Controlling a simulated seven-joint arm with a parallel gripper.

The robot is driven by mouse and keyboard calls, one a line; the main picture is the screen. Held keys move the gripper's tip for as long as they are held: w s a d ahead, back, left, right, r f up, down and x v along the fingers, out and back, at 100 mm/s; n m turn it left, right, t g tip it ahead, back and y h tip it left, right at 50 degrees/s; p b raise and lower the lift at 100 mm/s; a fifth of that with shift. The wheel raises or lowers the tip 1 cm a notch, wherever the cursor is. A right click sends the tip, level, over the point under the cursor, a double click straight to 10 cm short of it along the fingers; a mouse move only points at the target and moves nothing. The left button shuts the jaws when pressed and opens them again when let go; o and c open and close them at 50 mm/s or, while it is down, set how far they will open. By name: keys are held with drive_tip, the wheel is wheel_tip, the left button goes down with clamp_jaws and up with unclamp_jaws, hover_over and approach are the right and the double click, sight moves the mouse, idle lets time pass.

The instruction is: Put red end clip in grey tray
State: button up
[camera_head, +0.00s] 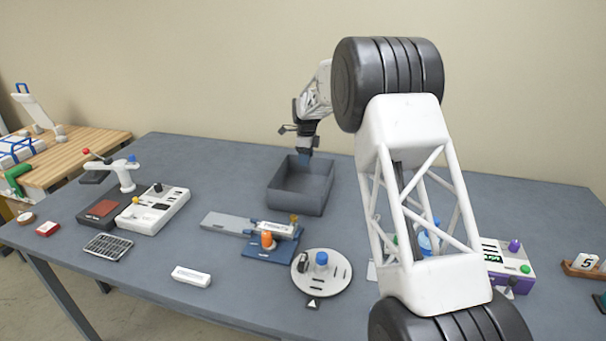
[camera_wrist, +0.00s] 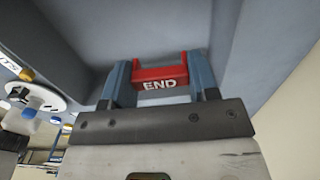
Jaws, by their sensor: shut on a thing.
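The red end clip (camera_wrist: 160,79), marked "END" in white, is held between the two blue-grey fingers of my gripper (camera_wrist: 161,82) in the wrist view. The grey tray (camera_head: 301,202) stands at the back middle of the table in the head view. My gripper (camera_head: 305,151) points down at the tray's far part, with its fingertips at about the height of the rim or inside it. Tray walls surround the clip in the wrist view. I cannot tell whether the clip touches the tray floor. The clip is hidden in the head view.
In front of the tray lies a blue fixture (camera_head: 270,252) with an orange knob. A round white plate (camera_head: 322,283) with a blue knob stands to its right. A white device (camera_head: 153,210) and a black grid (camera_head: 108,246) are at left. My arm covers the right middle.

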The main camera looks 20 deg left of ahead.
hover_over(306, 185)
drive_tip(key=shift+f, duration=3.15)
drive_tip(key=shift+f, duration=1.85)
drive_tip(key=shift+f, duration=0.15)
drive_tip(key=o, duration=0.9)
wheel_tip(306, 185, up, 12)
drive_tip(key=shift+r, duration=0.15)
